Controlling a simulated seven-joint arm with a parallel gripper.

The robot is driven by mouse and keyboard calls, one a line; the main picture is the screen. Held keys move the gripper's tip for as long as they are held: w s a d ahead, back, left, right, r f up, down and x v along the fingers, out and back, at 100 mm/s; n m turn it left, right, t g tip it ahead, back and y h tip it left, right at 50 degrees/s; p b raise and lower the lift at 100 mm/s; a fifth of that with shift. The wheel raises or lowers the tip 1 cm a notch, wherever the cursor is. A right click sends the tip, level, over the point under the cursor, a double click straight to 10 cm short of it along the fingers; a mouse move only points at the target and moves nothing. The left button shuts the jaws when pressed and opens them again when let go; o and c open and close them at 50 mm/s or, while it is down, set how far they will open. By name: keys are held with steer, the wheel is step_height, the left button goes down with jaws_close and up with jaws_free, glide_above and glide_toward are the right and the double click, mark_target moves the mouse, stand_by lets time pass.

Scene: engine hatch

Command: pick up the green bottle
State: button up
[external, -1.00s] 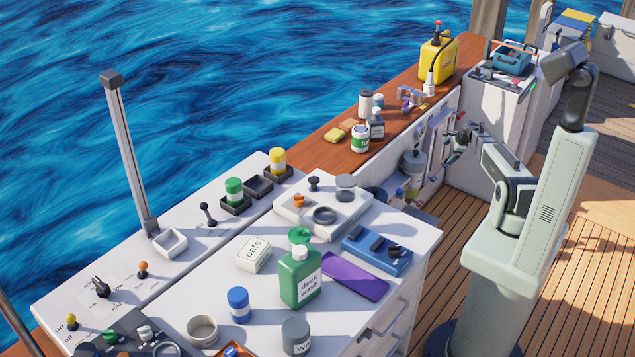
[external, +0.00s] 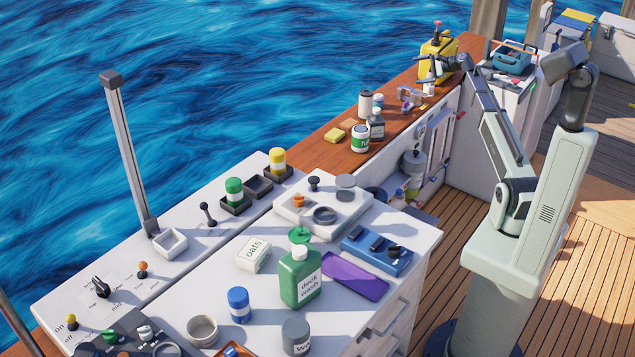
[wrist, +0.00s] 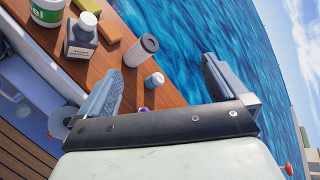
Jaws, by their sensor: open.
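On the wooden ledge (external: 350,160) stand a yellow canister (external: 436,62), a grey bottle (wrist: 81,36) and a dark-topped cylinder (wrist: 141,50).

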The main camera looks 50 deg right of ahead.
steer(key=w+a+r+n+g+y, duration=0.15)
steer(key=w+a+n, duration=0.3)
steer(key=a, duration=0.95)
steer(key=w+a+n+g+y, duration=0.1)
steer(key=w+a+n+g, duration=0.3)
steer(key=a, duration=1.1)
steer(key=w+a+r+n+g+y, duration=0.15)
steer(key=w+a+n, duration=0.35)
steer(key=a, duration=0.9)
steer(key=s+a+n+g, duration=0.15)
steer(key=a+n, duration=0.45)
steer(key=a, duration=1.2)
step_height(320, 180, up, 5)
steer(key=n+g+h, duration=0.3)
steer(key=n+g, duration=0.1)
steer(key=n, duration=1.5)
glide_above(298, 262)
steer(key=d, duration=0.6)
steer(key=x, duration=1.2)
steer(key=shift+w+a+f, duration=0.1)
steer(key=shift+w+f, duration=0.2)
steer(key=shift+w, duration=0.05)
